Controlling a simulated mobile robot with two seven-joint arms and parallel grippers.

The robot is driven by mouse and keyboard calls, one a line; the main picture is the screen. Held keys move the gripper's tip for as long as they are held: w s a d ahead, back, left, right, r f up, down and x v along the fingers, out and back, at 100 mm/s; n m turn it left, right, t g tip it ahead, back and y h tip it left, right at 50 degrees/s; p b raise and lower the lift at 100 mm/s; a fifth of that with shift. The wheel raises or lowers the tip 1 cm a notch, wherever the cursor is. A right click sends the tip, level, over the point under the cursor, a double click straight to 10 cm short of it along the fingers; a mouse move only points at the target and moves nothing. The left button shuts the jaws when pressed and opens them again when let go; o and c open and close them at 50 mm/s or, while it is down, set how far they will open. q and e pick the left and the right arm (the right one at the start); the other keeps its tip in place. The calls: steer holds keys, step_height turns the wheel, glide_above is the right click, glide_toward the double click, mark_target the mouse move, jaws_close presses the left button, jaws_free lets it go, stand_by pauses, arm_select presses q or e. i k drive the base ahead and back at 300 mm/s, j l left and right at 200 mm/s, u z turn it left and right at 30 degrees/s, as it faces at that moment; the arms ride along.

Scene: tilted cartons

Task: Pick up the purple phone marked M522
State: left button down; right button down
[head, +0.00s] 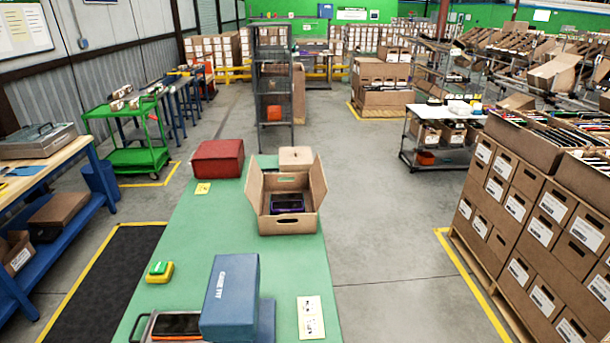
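An open cardboard carton (287,226) stands on the green-topped table (190,240), its side flaps spread outward. Inside it lies a dark phone-like device with a purple edge (294,206). It rests toward the right of the carton floor and looks slightly turned. The marking M522 is too small to read. A second device with an orange edge and dark face (177,325) lies in a grey tray at the table's near end. Neither of my grippers is in view.
A red box (217,159) and a small cardboard box (296,156) stand behind the carton. A blue box (231,285), a yellow-green device (160,272) and a printed card (311,317) are nearer. The table between carton and blue box is clear. Stacked cartons (520,205) stand right.

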mark_target(292, 205)
steer(key=i+l+u, duration=0.55)
steer(key=i, duration=0.15)
steer(key=i+l+u, duration=0.6)
steer(key=l, duration=0.2)
steer(key=i+l+u, duration=0.25)
steer(key=l, duration=0.25)
steer(key=i+l+u, duration=0.15)
steer(key=l+u, duration=0.15)
steer(key=l, duration=0.2)
steer(key=i+l+u, duration=0.1)
steer(key=l+u, duration=0.2)
steer(key=l, duration=0.25)
steer(key=l+u, duration=0.25)
steer(key=l, duration=0.35)
steer(key=i, duration=0.05)
